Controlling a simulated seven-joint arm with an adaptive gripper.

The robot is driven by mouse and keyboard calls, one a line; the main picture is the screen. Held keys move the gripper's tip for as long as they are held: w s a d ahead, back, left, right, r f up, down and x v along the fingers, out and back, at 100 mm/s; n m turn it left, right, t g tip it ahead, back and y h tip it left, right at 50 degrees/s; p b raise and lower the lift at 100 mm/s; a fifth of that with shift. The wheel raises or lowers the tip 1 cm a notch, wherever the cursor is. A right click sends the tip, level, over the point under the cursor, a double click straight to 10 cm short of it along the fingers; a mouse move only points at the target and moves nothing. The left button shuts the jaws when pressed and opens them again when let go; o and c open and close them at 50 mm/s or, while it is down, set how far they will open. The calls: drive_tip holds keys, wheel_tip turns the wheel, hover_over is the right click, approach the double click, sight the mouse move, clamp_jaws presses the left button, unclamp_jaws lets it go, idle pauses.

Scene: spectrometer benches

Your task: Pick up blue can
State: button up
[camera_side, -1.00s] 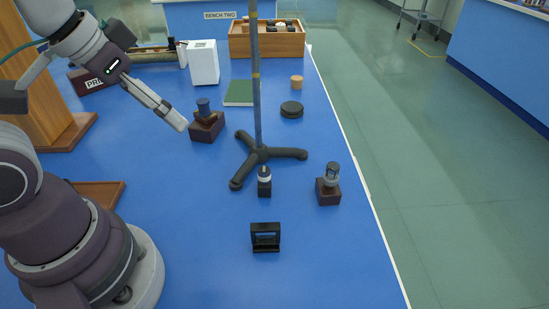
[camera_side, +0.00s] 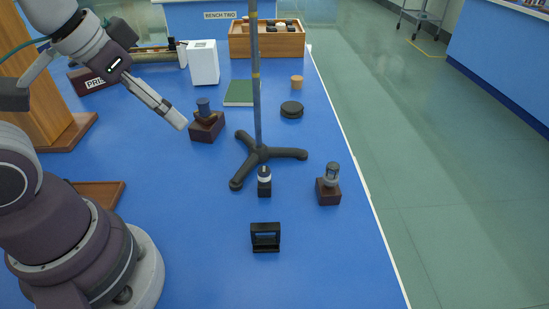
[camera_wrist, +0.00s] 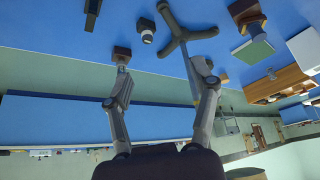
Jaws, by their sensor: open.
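The likely blue can is a dark blue-grey cylinder (camera_side: 203,106) on a brown wooden block (camera_side: 207,127) left of the tripod stand. My gripper (camera_side: 182,124) points down and right, its fingertips close to the left of that block in the side view; no contact can be made out. In the wrist view my gripper (camera_wrist: 160,78) is open with its fingers wide apart and nothing between them.
A tripod stand (camera_side: 257,100) with a tall pole stands right of the block. A green book (camera_side: 239,93), white box (camera_side: 203,62) and wooden tray (camera_side: 267,39) lie farther back.

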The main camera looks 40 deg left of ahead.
drive_tip(key=w+d+f+m+g, duration=0.1)
drive_tip(key=w+d+m+g, duration=0.1)
drive_tip(key=w+m, duration=0.35)
drive_tip(key=m+g, duration=0.4)
drive_tip(key=m, duration=0.3)
hover_over(264, 181)
drive_tip(key=f, duration=0.9)
drive_tip(key=shift+w+a+f, duration=0.2)
drive_tip(key=shift+w+a, duration=0.1)
drive_tip(key=f, duration=1)
drive_tip(key=shift+w+a+f, duration=0.15)
drive_tip(key=shift+a+f, duration=0.05)
drive_tip(key=shift+f, duration=0.1)
drive_tip(key=shift+r, duration=0.1)
drive_tip(key=c, duration=0.9)
